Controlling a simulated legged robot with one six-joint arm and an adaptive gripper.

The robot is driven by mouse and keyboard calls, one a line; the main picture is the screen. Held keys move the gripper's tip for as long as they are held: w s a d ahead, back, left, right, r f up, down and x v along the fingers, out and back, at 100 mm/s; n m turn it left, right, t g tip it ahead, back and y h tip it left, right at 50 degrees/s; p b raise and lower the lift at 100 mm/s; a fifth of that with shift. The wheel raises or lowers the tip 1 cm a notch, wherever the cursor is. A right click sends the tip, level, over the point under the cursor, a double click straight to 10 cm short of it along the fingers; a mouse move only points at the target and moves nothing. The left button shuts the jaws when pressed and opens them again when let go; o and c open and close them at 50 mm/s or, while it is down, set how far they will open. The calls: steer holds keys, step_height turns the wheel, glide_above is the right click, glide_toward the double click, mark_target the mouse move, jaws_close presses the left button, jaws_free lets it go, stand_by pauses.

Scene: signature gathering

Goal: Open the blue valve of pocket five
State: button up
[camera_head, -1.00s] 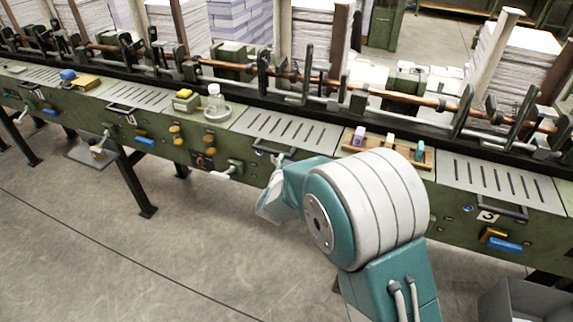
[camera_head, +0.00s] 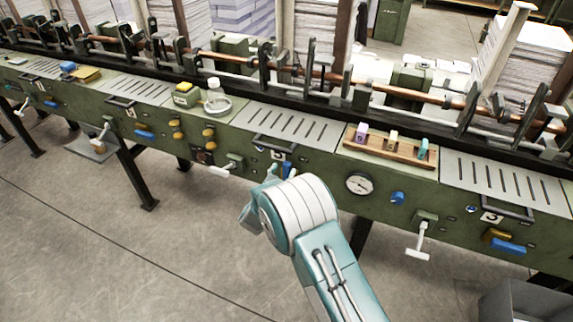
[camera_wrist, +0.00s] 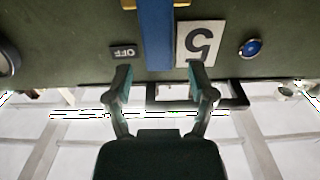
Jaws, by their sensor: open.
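The blue valve handle (camera_wrist: 156,34) hangs beside a "5" plate (camera_wrist: 200,42), which appears upside down in the wrist view, with an OFF plate (camera_wrist: 123,52) on its other side. My gripper (camera_wrist: 160,72) is open, with one fingertip on each side of the handle's end. I cannot tell whether either finger touches it. In the head view, the blue handle (camera_head: 287,168) shows as a small upright strip on the green machine front, next to the "5" plate (camera_head: 277,155). My arm hides most of the gripper there.
A blue button (camera_wrist: 251,47) is near the "5" plate. A dark handle bar (camera_wrist: 240,95) passes close to the fingers. On the machine front are a gauge (camera_head: 359,184), a white-handled crank (camera_head: 418,240) and another blue valve (camera_head: 507,246). The floor in front is mostly open.

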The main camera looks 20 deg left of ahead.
mark_target(286, 167)
steer(key=shift+w+d, duration=0.1)
steer(key=shift+w, duration=1.5)
jaws_close()
steer(key=shift+d, duration=0.1)
steer(key=d+m, duration=0.1)
steer(key=m, duration=0.1)
steer(key=d+m, duration=0.1)
steer(key=shift+s+d+f+m, duration=0.1)
steer(key=shift+d+f+m, duration=0.1)
steer(key=shift+m, duration=0.2)
steer(key=m, duration=0.1)
steer(key=d+f+m, duration=0.1)
steer(key=m, duration=0.1)
steer(key=d+m, duration=0.1)
steer(key=shift+s+d+f+m, duration=0.1)
steer(key=shift+d+f+m, duration=0.15)
steer(key=shift+f+m, duration=0.05)
step_height(286, 167, down, 6)
steer(key=d+m, duration=0.2)
steer(key=m, duration=0.7)
steer(key=shift+s+d+r, duration=0.15)
steer(key=shift+d, duration=0.1)
steer(key=shift+m, duration=0.3)
